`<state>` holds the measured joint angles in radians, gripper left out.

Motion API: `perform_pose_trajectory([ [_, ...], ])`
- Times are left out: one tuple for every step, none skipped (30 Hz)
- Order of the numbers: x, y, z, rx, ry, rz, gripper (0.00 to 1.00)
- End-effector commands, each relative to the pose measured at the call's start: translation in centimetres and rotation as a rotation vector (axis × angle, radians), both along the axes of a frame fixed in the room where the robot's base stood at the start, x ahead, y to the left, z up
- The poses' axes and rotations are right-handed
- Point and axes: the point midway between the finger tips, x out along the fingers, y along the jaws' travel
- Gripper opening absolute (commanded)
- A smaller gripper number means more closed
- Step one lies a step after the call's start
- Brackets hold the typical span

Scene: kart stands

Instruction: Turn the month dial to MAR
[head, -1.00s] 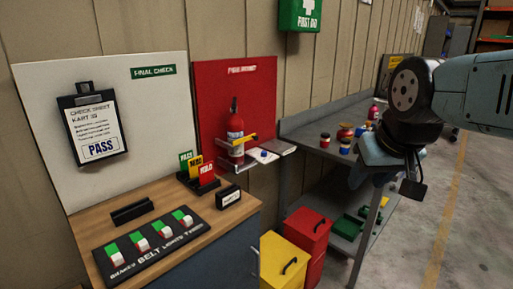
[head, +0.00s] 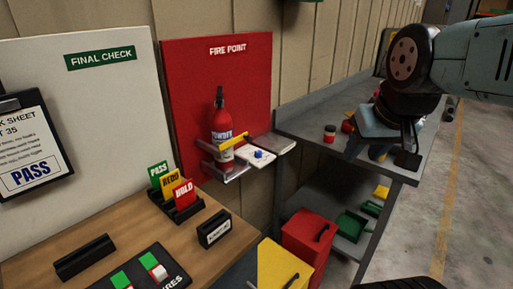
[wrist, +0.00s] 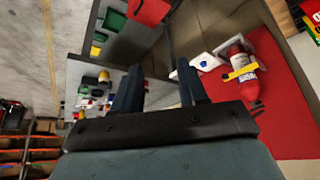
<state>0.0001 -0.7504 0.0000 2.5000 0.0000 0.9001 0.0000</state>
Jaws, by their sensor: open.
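A white plate with a small blue knob (head: 259,155) sits beside the fire extinguisher (head: 221,131), at the front of the red fire point board (head: 237,70). It may be the month dial; no month lettering is readable. The plate and blue knob also show in the wrist view (wrist: 204,62), beyond my right finger. My gripper (wrist: 160,88) is open and empty, with its two dark fingers apart. In the head view my gripper is over the grey bench at the right, well apart from the plate, and its fingertips are hard to make out.
The grey bench (head: 300,122) holds several small jars. Red (head: 309,240) and yellow (head: 285,268) bins stand below, right of the wooden desk (head: 140,228). The extinguisher's bracket (head: 228,172) sticks out beside the plate. Open floor (head: 480,210) lies at right.

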Motion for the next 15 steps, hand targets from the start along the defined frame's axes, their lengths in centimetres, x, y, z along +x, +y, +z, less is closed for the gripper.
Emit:
perform_pose_trajectory([
  [0.0,0.0,0.0,0.0,0.0,0.0,0.46],
  [0.0,0.0,0.0,0.0,0.001,0.001,0.49],
  [0.2,0.0,0.1,-0.004,0.002,0.003,0.53],
  [0.3,0.1,0.2,-0.008,0.004,0.007,0.56],
  [0.6,0.1,0.2,-0.014,0.006,0.012,0.58],
  [1.1,0.2,0.3,-0.024,0.012,0.02,0.58],
  [1.5,0.4,0.4,-0.034,0.017,0.029,0.58],
  [2.0,0.3,0.5,-0.046,0.023,0.04,0.58],
  [2.8,0.2,0.7,-0.063,0.032,0.057,0.58],
  [3.5,0.4,0.7,-0.079,0.04,0.073,0.58],
  [4.2,0.6,0.8,-0.093,0.048,0.09,0.58],
  [5.3,0.9,0.9,-0.114,0.06,0.116,0.58],
  [6.2,1.1,1.0,-0.129,0.07,0.135,0.58],
  [7.1,1.4,1.0,-0.144,0.079,0.157,0.58],
  [8.2,1.7,1.0,-0.163,0.091,0.185,0.58],
])
